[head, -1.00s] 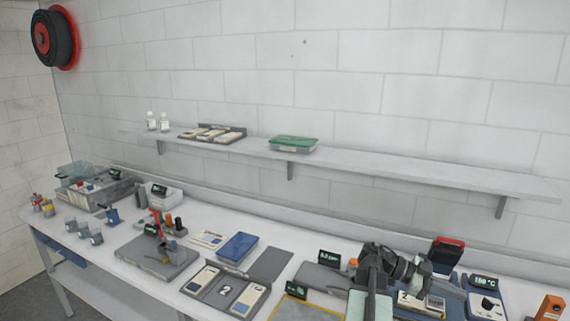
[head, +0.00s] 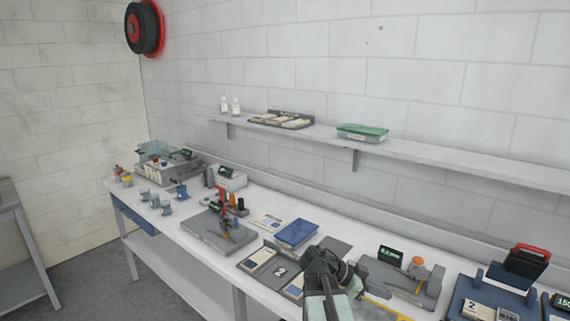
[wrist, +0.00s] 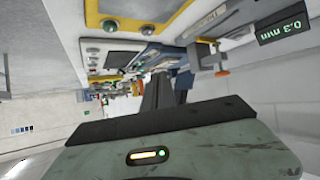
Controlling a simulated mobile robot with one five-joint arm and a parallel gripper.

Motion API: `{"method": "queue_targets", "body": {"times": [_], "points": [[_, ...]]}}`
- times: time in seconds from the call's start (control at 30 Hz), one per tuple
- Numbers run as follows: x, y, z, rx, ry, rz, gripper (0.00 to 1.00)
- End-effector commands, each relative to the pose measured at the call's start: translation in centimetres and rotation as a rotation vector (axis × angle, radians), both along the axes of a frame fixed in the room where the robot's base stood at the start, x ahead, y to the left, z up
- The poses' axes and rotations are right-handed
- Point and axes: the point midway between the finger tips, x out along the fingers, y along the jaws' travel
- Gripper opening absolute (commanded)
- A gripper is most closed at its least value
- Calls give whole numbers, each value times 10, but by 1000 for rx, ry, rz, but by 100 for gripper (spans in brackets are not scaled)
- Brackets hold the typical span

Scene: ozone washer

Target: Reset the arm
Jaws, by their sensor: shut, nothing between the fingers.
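The arm hides part of that tray. In the wrist view my gripper (wrist: 160,92) shows as dark fingers together beyond a grey-green housing, with nothing between them. The fingertips are hard to make out in the head view.
The bench holds a blue-lidded box (head: 297,233), a grey press-like fixture (head: 215,232), a gauge with a "0.3 mm" display (head: 400,280) and a blue device with a red handle (head: 515,280). A shelf (head: 460,170) runs along the wall. Floor is clear at lower left.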

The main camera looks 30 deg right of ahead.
Motion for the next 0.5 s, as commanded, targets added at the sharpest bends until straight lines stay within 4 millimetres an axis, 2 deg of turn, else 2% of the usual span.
{"method": "queue_targets", "body": {"times": [0.03, 0.1, 0.17, 0.2, 0.27, 0.33, 0.37, 0.4, 0.5], "points": [[24, 35, -25, 80, 15, 95, 0], [52, 83, -52, 205, 54, 232, 0], [71, 125, -73, 315, 97, 356, 0], [81, 154, -87, 389, 128, 442, 0], [93, 196, -106, 498, 181, 577, 0], [103, 247, -126, 630, 248, 753, 0], [106, 270, -134, 690, 280, 837, 0], [108, 301, -145, 775, 325, 959, 0], [108, 362, -158, 990, 426, 1311, 0]]}}
